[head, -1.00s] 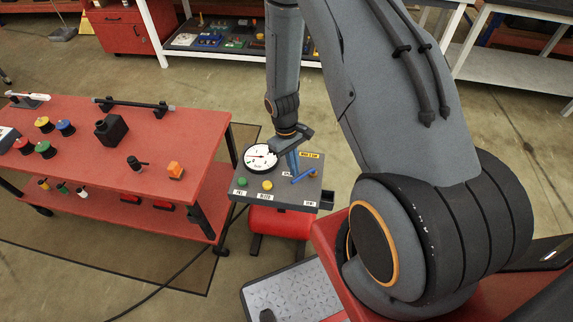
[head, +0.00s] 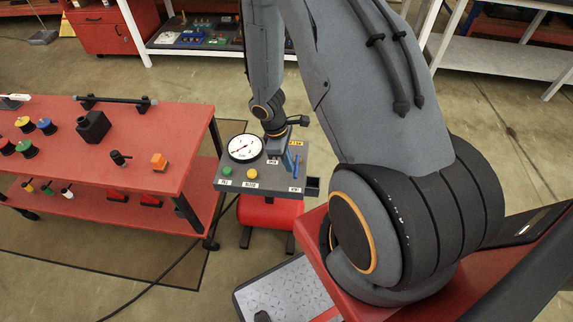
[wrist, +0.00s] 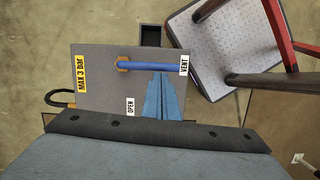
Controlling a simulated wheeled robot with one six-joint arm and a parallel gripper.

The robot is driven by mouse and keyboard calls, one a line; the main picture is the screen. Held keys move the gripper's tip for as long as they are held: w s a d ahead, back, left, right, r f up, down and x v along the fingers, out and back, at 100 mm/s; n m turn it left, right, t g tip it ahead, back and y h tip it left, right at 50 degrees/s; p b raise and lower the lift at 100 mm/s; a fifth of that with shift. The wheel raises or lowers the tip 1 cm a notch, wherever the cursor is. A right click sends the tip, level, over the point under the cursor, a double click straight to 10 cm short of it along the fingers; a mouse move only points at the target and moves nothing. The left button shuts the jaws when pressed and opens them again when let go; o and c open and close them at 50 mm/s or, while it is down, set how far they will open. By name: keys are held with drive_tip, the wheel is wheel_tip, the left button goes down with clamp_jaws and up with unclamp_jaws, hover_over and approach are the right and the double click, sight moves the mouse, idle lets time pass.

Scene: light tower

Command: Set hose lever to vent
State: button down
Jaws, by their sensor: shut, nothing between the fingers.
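In the head view the lever (head: 296,167) stands right of my gripper (head: 288,160). My gripper's blue fingers (wrist: 163,78) are shut and empty, with the tips right beside the lever near its free end. I cannot tell whether they touch it.
A round white gauge (head: 245,148), a green button (head: 227,172) and a yellow button (head: 252,174) sit on the same panel. A red bench (head: 130,170) with parts stands to the left. A black cable (head: 165,270) runs over the floor.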

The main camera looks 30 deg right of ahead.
drive_tip(key=shift+s, duration=0.2)
idle(0.4)
drive_tip(key=w+a, duration=0.1)
drive_tip(key=w+a+r+p, duration=0.1)
drive_tip(key=w+a, duration=0.1)
drive_tip(key=shift+a+r, duration=0.2)
drive_tip(key=shift+r, duration=0.05)
drive_tip(key=s+b+v, duration=0.1)
drive_tip(key=v, duration=0.8)
drive_tip(key=shift+w+r, duration=0.15)
drive_tip(key=shift+w, duration=0.2)
drive_tip(key=s+a+r+m+t+y, duration=0.1)
drive_tip(key=s+a+r+m, duration=0.1)
drive_tip(key=s+r+m, duration=0.3)
drive_tip(key=s+a+r+m+t+y, duration=0.1)
drive_tip(key=s+r+m, duration=0.4)
drive_tip(key=r, duration=0.8)
drive_tip(key=shift+a+t, duration=0.3)
drive_tip(key=shift+a, duration=0.5)
